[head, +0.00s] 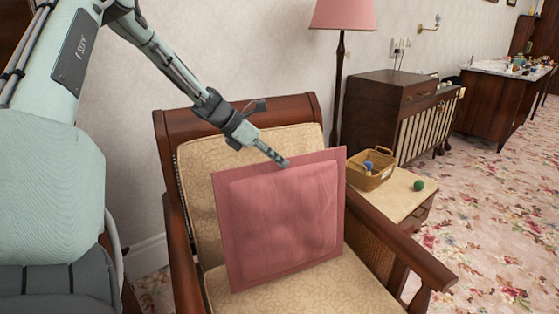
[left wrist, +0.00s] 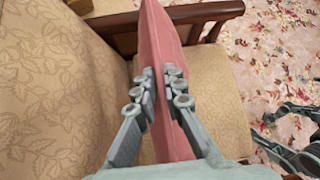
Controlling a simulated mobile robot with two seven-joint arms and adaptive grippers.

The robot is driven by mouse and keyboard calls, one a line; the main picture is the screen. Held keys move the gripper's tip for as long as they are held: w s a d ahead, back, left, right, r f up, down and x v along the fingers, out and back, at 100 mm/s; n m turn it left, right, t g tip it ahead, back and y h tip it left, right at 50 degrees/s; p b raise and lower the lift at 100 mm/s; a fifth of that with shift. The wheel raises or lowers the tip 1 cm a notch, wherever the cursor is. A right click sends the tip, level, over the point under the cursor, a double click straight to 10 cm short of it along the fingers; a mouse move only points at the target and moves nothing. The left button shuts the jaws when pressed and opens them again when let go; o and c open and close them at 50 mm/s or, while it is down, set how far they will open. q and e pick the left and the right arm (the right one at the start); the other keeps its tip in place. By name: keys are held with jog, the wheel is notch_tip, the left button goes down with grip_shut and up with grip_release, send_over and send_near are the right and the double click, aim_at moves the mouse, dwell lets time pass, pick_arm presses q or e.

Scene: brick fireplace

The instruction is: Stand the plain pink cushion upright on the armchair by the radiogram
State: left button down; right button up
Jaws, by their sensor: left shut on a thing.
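The plain pink cushion (head: 284,221) is upright at the armchair, its broad face toward the head camera. Its lower edge is at the seat (head: 318,292); I cannot tell how firmly it rests there. The wooden armchair (head: 172,130) has cream patterned upholstery. My left gripper (head: 282,161) is shut on the cushion's top edge. In the left wrist view the fingers (left wrist: 167,88) pinch the cushion (left wrist: 163,42) from both sides, and it stands apart from the backrest (left wrist: 55,90).
The dark wooden radiogram (head: 378,108) stands behind the chair to the right. A low table (head: 396,196) beside the chair bears a wicker basket (head: 369,179) and a green ball (head: 418,185). A pink-shaded lamp (head: 342,14) stands behind. Floral carpet (head: 497,220) is clear at right.

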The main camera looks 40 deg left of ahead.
pick_arm(q)
jog(key=shift+w+a, duration=0.1)
jog(key=shift+w+a+f+b, duration=0.1)
jog(key=shift+w+a+b, duration=0.15)
jog(key=shift+a+b, duration=0.3)
jog(key=shift+w+a+f+b, duration=0.2)
jog(key=shift+a+b, duration=0.2)
jog(key=shift+a, duration=0.2)
jog(key=shift+w+a+f+b, duration=0.1)
jog(key=shift+w+a+b, duration=0.15)
jog(key=shift+a+b, duration=0.3)
jog(key=shift+w+a, duration=0.15)
jog(key=shift+a, duration=0.45)
jog(key=shift+r, duration=0.1)
jog(key=c, duration=1.5)
grip_release()
jog(key=shift+c, duration=0.2)
notch_tip(320, 180, up, 10)
jog(key=p, duration=0.4)
jog(key=shift+p, duration=0.3)
